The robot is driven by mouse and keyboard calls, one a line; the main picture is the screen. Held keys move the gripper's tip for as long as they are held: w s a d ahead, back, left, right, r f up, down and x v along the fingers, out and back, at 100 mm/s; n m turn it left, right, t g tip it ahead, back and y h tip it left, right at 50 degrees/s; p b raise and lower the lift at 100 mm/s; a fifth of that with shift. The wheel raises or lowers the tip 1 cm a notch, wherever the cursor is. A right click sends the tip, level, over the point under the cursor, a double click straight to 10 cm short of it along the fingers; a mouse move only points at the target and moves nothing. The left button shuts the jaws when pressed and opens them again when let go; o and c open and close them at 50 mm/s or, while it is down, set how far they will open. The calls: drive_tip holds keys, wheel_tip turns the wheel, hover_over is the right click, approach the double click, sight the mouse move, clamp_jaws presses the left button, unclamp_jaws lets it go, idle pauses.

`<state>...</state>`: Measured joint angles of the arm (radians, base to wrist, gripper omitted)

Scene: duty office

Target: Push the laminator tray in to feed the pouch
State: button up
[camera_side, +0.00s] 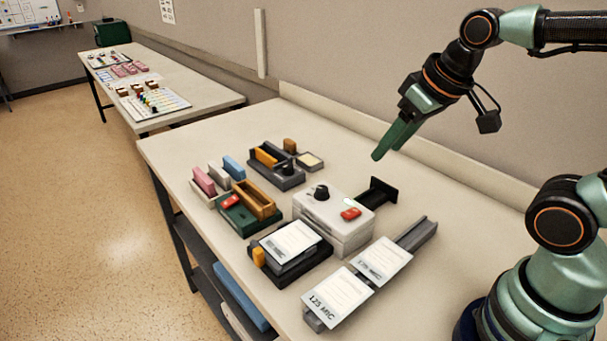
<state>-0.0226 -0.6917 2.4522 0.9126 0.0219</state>
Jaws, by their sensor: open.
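The white laminator (333,232) stands on the table with a black knob and a red button on top. A dark tray (308,268) sits at its front left side, with an orange tab at its near-left end. A white printed pouch (290,243) lies on the tray. The tray's join with the laminator is partly hidden by the pouch. My gripper (385,150) is open, in the air above and behind the laminator, well apart from the tray. Its green fingers point down-left and overlap in this view, with nothing seen between them.
A grey rail (417,234) with sheets marked 125 MIC lies right of the tray. A black bracket (378,193) stands behind the laminator. A green holder (237,218), coloured blocks and a dark tool (276,172) stand to the left. Table space is clear at the back.

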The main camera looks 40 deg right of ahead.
drive_tip(key=w+a+g, duration=0.2)
drive_tip(key=w+a, duration=0.2)
drive_tip(key=g, duration=0.3)
approach(258, 250)
wheel_tip(258, 250, down, 9)
drive_tip(key=shift+w, duration=0.15)
clamp_jaws()
drive_tip(key=shift+r, duration=0.1)
idle(1.3)
